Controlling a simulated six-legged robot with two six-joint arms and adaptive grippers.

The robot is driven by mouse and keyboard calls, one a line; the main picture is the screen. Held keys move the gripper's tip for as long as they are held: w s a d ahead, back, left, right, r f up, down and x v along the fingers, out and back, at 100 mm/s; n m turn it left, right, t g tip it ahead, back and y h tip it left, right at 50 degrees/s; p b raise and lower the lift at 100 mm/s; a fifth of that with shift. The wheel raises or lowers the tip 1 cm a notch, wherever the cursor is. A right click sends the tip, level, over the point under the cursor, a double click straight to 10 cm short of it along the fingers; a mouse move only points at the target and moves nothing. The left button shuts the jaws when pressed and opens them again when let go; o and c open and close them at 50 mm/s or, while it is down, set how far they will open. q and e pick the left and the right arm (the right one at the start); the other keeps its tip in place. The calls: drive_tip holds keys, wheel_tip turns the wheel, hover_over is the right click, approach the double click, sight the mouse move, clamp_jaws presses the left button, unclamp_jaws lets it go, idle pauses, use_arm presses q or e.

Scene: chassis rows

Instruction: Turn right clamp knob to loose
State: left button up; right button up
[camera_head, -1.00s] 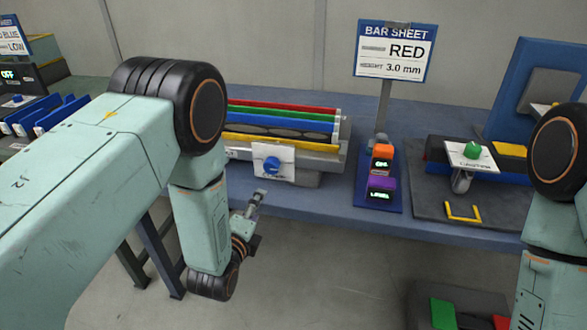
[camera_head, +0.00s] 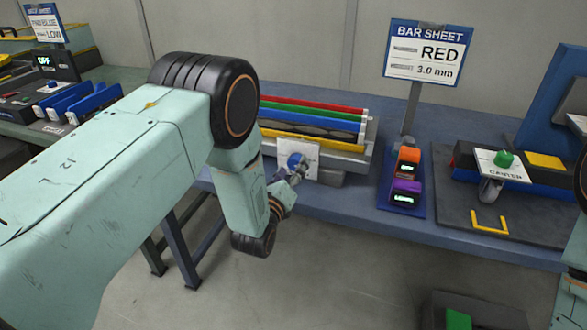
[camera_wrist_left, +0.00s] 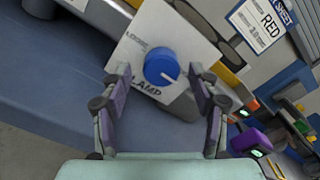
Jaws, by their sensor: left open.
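A blue clamp knob (camera_head: 294,161) sits on a white plate (camera_head: 311,160) at the front of the bar rack. In the left wrist view the knob (camera_wrist_left: 161,68) shows a pale pointer line toward its lower right. The plate (camera_wrist_left: 185,35) carries "LOOSE" at its upper left and "CLAMP" below. My left gripper (camera_head: 300,172) is open just in front of the plate. In the left wrist view its two fingers (camera_wrist_left: 160,80) stand on either side of the knob, apart from it as far as I can see. My right gripper is out of view.
Red, green, blue, black and yellow bars lie in the rack (camera_head: 352,160). An orange and purple display unit (camera_head: 406,180) stands right of it, under a "BAR SHEET" sign (camera_head: 428,52). A fixture with a green knob (camera_head: 503,158) is farther right.

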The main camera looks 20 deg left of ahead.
use_arm(q)
drive_tip(key=shift+w+d, duration=0.15)
drive_tip(key=shift+w, duration=0.55)
drive_tip(key=c, duration=1.2)
